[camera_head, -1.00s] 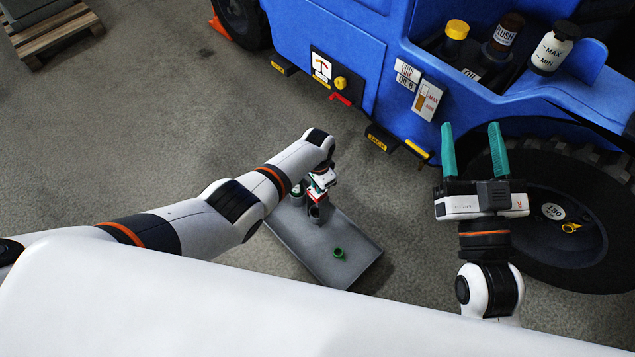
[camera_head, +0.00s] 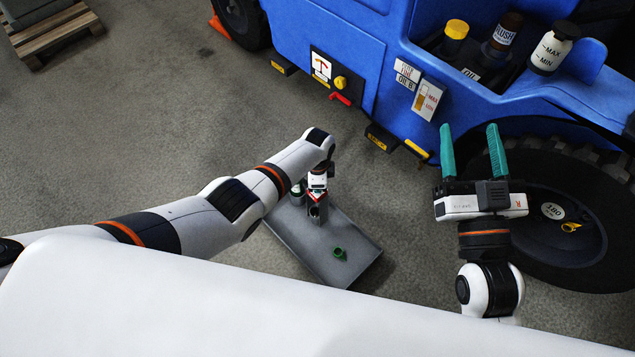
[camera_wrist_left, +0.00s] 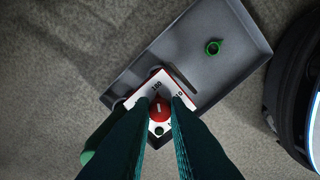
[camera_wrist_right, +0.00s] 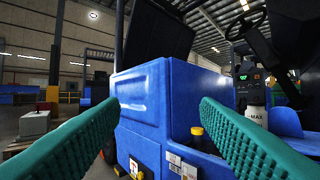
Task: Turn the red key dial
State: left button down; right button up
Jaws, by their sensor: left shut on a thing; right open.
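The red key dial (camera_wrist_left: 159,112) is a round red knob with a white mark. It sits on a white plate (camera_wrist_left: 183,97) with red edges and printed numbers, on the grey tray (camera_wrist_left: 225,32). My left gripper (camera_wrist_left: 161,104) points down at the dial, its two teal fingers shut on the dial's sides. In the head view the left gripper (camera_head: 317,183) hides the dial, and the tray (camera_head: 318,258) lies below it. My right gripper (camera_head: 473,130) is open and empty in front of the blue vehicle.
A green ring-like part (camera_head: 339,253) lies on the tray. The blue vehicle (camera_head: 330,35) carries a yellow knob (camera_head: 340,82), a red handle (camera_head: 341,99) and several bottles. A large black wheel (camera_head: 560,225) stands beside the right gripper. The floor left of the tray is open.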

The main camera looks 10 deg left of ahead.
dwell(0.4)
pick_arm(q)
jog(key=c, duration=1.4)
grip_release()
jog(key=shift+r, duration=0.1)
notch_tip(320, 180, up, 3)
jog(key=shift+f+p, duration=0.2)
jog(key=shift+p, duration=0.9)
notch_tip(320, 180, up, 2)
jog(key=shift+r+p, duration=0.2)
jog(key=shift+p, duration=0.65)
pick_arm(e)
jog(key=s+d+f+g+h, duration=0.3)
jog(key=f+g, duration=0.6)
jog(key=f, duration=0.3)
pick_arm(q)
jog(key=shift+r+p, duration=1.95)
jog(key=shift+r, duration=1.45)
pick_arm(e)
jog(key=s+d+f+g+h, duration=0.1)
jog(key=s+d+f+g, duration=0.1)
jog(key=s+g, duration=0.2)
jog(key=s+d+f+g+h, duration=0.1)
jog(key=s+f+g, duration=0.1)
jog(key=s+g, duration=0.2)
jog(key=shift+s+d+f+m, duration=0.15)
jog(key=shift+s+d+m, duration=0.25)
jog(key=shift+s, duration=1.35)
